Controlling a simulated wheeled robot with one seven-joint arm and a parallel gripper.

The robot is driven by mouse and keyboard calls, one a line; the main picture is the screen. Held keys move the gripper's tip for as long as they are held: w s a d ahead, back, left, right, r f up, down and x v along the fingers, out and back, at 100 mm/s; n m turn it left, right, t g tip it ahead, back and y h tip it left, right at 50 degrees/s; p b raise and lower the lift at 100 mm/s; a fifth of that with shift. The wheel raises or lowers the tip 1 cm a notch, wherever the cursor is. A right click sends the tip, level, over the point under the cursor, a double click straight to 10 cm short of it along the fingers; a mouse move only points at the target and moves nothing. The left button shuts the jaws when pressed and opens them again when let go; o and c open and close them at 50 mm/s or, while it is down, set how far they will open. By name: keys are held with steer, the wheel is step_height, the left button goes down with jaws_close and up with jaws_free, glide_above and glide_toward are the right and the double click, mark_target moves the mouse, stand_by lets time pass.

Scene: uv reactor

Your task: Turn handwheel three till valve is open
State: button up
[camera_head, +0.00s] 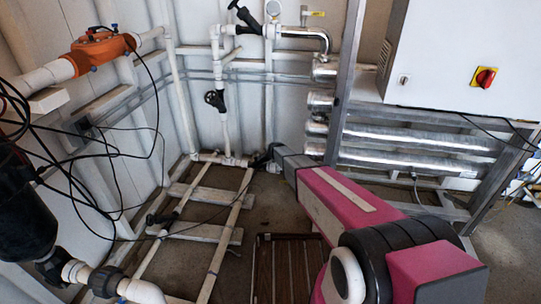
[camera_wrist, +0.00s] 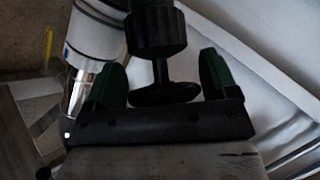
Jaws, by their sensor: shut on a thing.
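In the wrist view, a black handwheel (camera_wrist: 165,94) sits between the two green fingers of my gripper (camera_wrist: 161,68). The gripper is shut on it. A ribbed black valve neck (camera_wrist: 157,33) rises from the handwheel to the top of the picture. In the head view, my gripper (camera_head: 268,157) is small and dark at the far end of my magenta and grey arm, low by the white pipes. The held handwheel is too small and covered to make out there. No number shows on it, and whether the valve is open cannot be told.
Another black handwheel (camera_head: 214,99) is on a white pipe above and left of my gripper. Silver pipes (camera_head: 410,165) and a white cabinet (camera_head: 455,55) stand right of it. White floor pipes and a wooden frame (camera_head: 200,195) lie left. Black cables hang at far left.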

steer(key=shift+n+y, duration=0.3)
steer(key=shift+n, duration=0.1)
stand_by(0.4)
steer(key=o, duration=0.8)
steer(key=shift+s, duration=0.1)
steer(key=v, duration=1)
steer(key=shift+s+d, duration=0.1)
steer(key=shift+s, duration=0.3)
